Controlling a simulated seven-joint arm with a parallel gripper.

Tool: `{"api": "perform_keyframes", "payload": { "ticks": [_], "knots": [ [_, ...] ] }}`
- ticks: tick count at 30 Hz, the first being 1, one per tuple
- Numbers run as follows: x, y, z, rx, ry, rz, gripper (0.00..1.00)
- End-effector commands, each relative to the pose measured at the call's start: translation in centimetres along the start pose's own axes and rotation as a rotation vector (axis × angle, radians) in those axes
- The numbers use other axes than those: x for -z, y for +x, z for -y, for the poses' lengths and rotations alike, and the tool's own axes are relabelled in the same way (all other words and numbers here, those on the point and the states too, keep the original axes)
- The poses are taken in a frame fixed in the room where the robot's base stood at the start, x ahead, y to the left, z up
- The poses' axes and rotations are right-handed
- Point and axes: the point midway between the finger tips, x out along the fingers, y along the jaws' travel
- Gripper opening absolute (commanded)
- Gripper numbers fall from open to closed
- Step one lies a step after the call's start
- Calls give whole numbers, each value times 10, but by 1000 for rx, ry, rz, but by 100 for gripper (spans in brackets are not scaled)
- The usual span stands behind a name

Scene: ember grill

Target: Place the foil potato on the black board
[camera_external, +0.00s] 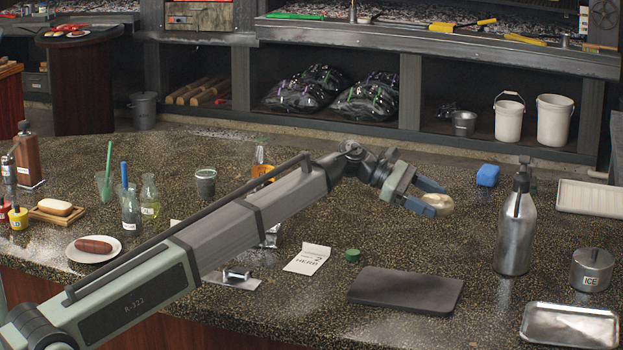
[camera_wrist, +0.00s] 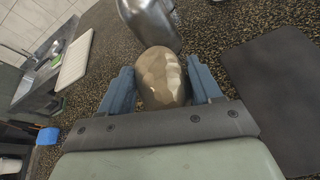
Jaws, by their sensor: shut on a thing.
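My gripper (camera_external: 430,197) is shut on a rounded, tan-grey, shiny thing, which looks like the foil potato (camera_external: 440,204). In the wrist view the foil potato (camera_wrist: 160,77) sits between the two blue fingers of my gripper (camera_wrist: 163,88). It is held above the speckled counter, behind the black board in the outside view. The black board (camera_external: 405,291) lies flat and bare near the counter's front edge. In the wrist view the black board (camera_wrist: 282,90) is to the right of the gripper, apart from the potato.
A steel bottle (camera_external: 516,230) stands right of the gripper; in the wrist view the bottle (camera_wrist: 150,22) is just beyond the potato. A metal tray (camera_external: 570,326) and an ICE pot (camera_external: 591,270) are at the right. A green cap (camera_external: 352,256) and a paper card (camera_external: 307,259) lie left of the board.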

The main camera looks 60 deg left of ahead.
Motion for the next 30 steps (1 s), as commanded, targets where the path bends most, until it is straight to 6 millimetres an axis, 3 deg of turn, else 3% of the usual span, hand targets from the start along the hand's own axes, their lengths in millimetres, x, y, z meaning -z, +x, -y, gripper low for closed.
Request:
{"api": "perform_keyframes", "payload": {
  "ticks": [1, 6, 9, 12, 22, 30],
  "knots": [
    [-13, 3, 27, 14, 13, 8, 27],
    [-41, 7, 93, 53, 43, 25, 27],
    [-48, 0, 124, 66, 49, 28, 27],
    [-48, -9, 141, 70, 46, 26, 27],
    [-38, -12, 160, 89, 20, 19, 27],
    [-4, 2, 171, 89, 16, 20, 27]
  ]
}}
